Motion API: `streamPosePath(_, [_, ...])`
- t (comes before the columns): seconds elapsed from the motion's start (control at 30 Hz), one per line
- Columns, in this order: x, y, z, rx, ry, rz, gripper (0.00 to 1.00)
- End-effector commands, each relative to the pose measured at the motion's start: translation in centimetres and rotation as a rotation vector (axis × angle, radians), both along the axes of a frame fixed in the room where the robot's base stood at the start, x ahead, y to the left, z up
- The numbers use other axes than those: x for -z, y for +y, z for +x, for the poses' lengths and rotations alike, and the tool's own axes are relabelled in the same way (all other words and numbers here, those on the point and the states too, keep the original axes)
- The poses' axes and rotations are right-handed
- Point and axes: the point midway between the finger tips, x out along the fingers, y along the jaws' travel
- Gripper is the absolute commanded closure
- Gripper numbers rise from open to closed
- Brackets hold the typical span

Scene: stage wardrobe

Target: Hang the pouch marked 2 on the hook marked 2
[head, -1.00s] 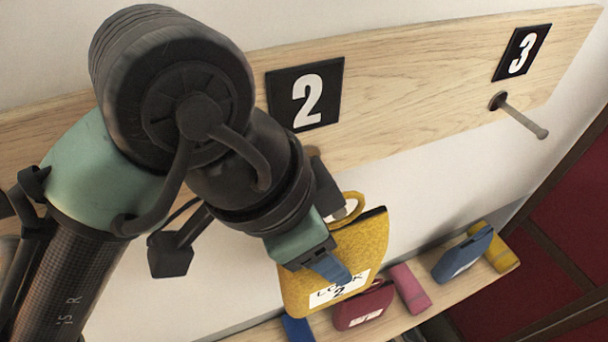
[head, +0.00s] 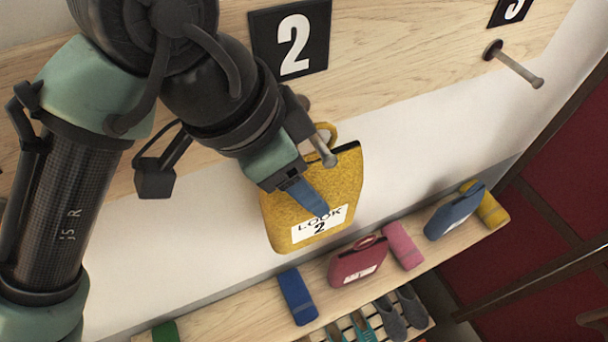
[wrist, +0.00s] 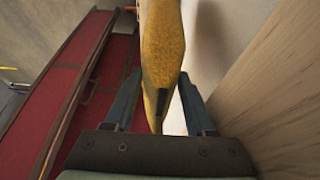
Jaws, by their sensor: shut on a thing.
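The yellow pouch (head: 285,217) has a white label reading "LOOK 2" and a loop (head: 333,130) at its top. My gripper (head: 314,200) is shut on its body; the wrist view shows the pouch (wrist: 160,50) between both fingers (wrist: 158,95). The pouch hangs in front of the wall, below the black plate marked 2 (head: 291,40). The hook marked 2 (head: 324,148) is a metal peg whose tip shows at the loop, over the pouch's top edge. It looks to pass through the loop, but I cannot tell for certain. Its base is partly behind my wrist.
A second peg (head: 515,66) under plate 3 (head: 510,10) is bare. A shelf (head: 250,318) below holds a red pouch (head: 357,262), a blue pouch (head: 454,212) and several rolled cloths. Shoes (head: 390,318) stand lower. The wall right of the held pouch is clear.

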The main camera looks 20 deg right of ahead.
Motion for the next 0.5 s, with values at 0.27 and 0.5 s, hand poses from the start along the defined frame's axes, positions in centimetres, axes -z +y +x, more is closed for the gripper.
streamPosePath(0.27, [-0.04,-0.01,-0.01,0.0,0.0,-0.001,1.0])
streamPosePath(0.5, [-0.02,0.0,-0.01,0.0,0.0,0.0,0.18])
